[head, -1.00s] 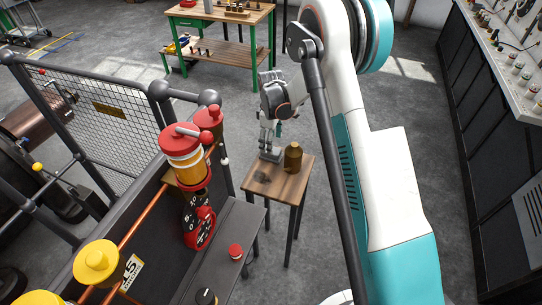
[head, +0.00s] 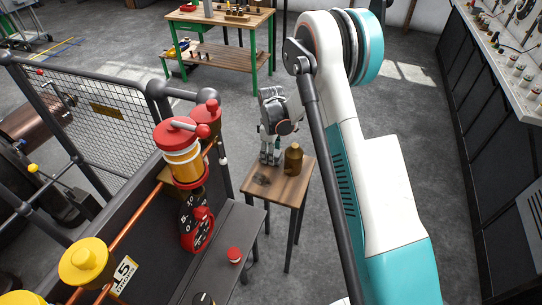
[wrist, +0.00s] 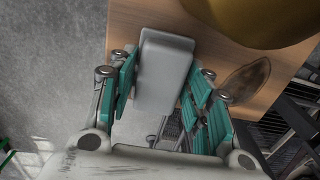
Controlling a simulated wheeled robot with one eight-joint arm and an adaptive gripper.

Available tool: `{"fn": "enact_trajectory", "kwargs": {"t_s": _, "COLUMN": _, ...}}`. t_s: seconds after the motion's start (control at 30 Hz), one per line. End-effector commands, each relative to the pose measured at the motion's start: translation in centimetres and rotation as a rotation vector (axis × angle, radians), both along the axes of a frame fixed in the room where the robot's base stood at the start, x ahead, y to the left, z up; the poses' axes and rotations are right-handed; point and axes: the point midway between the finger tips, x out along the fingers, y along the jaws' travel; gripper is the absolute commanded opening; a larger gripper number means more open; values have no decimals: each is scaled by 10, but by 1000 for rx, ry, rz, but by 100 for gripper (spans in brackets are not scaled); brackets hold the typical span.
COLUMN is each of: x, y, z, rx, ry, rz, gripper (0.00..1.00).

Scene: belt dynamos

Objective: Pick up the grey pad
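The grey pad (wrist: 165,62) is a pale grey block with a rounded edge, near the edge of the small wooden table (head: 288,188). In the wrist view it lies between the teal-lined fingers of my gripper (wrist: 160,98), one side to the left and one to the right, both very close to it. The fingers look open, and I see no clear grip. In the head view my gripper (head: 270,160) points down at the table's far left corner, and its fingers hide most of the pad.
A brown-gold bottle (head: 293,159) stands just right of my gripper; it also shows in the wrist view (wrist: 255,18). A small dark object (head: 262,180) lies in front. The dynamo bench with red-capped cylinder (head: 180,150) is at the left. Floor on the right is free.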

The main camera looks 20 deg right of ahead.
Motion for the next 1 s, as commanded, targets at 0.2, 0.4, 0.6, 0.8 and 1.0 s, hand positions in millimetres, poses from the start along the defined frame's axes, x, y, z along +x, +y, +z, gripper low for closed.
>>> {"fn": "enact_trajectory", "kwargs": {"t_s": 0.2, "x": 0, "y": 0, "z": 0, "rx": 0, "ry": 0, "rz": 0, "gripper": 17}}
{"fn": "enact_trajectory", "kwargs": {"t_s": 0.4, "x": 0, "y": 0, "z": 6, "rx": 0, "ry": 0, "rz": 0, "gripper": 17}}
{"fn": "enact_trajectory", "kwargs": {"t_s": 0.6, "x": 0, "y": 0, "z": 30, "rx": 0, "ry": 0, "rz": 0, "gripper": 17}}
{"fn": "enact_trajectory", "kwargs": {"t_s": 0.8, "x": 0, "y": 0, "z": 79, "rx": 0, "ry": 0, "rz": 0, "gripper": 17}}
{"fn": "enact_trajectory", "kwargs": {"t_s": 1.0, "x": 0, "y": 0, "z": 135, "rx": 1, "ry": 1, "rz": 0, "gripper": 17}}
